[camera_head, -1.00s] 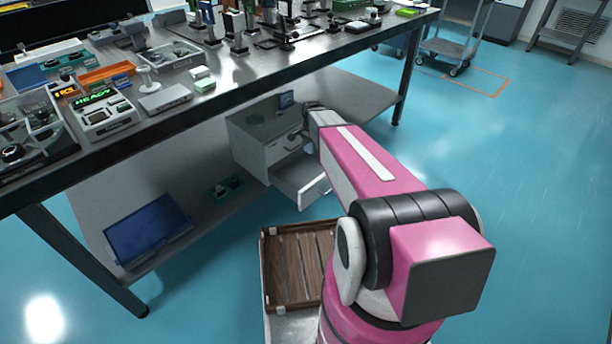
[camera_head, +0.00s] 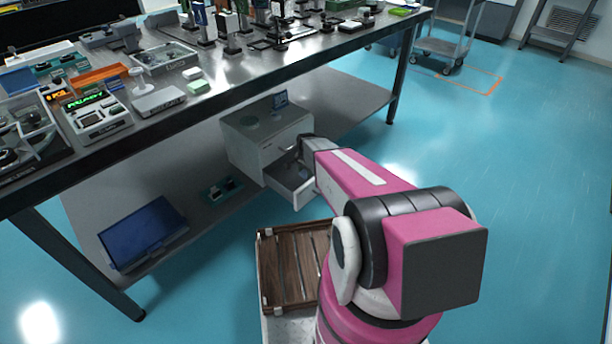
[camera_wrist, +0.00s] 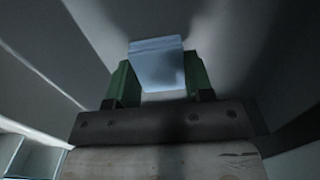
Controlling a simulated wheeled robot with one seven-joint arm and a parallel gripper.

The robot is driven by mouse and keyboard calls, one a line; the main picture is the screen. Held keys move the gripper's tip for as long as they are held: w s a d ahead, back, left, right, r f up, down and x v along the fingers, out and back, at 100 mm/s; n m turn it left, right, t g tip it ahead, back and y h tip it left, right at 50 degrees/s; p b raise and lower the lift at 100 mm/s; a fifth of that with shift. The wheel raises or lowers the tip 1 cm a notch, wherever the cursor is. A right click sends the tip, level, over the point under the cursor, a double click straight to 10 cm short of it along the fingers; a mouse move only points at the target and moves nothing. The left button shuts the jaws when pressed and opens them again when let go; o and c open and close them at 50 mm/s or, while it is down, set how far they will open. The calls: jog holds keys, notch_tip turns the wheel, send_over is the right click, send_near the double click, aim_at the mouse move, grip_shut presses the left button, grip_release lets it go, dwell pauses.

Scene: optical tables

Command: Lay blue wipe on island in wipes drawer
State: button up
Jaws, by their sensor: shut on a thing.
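The blue wipe (camera_wrist: 157,66) is a pale blue folded piece between the green fingertips of my gripper (camera_wrist: 160,82) in the wrist view. The gripper is shut on it. Plain grey surfaces, apparently the drawer's inside, surround it closely; whether the wipe touches the floor I cannot tell. In the head view the open drawer (camera_head: 293,194) sticks out of a grey cabinet (camera_head: 243,147) on the table's lower shelf. My forearm reaches to this drawer and hides part of it. The wipe is too small to make out there.
The tabletop (camera_head: 235,99) above the cabinet carries many instruments. A dark blue panel (camera_head: 143,232) and a small teal tray (camera_head: 222,189) lie on the lower shelf. A slatted wooden tray (camera_head: 292,262) is in front.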

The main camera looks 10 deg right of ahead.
jog(key=shift+f, duration=1.3)
jog(key=o, duration=0.9)
jog(key=shift+f, duration=0.1)
notch_tip(320, 180, up, 12)
jog(key=s+r+n, duration=0.5)
jog(key=s+r, duration=0.2)
jog(key=s, duration=0.3)
jog(key=s+r+n, duration=0.5)
jog(key=s+r, duration=0.2)
jog(key=s, duration=0.4)
jog(key=shift+s+n, duration=0.15)
jog(key=shift+n, duration=0.25)
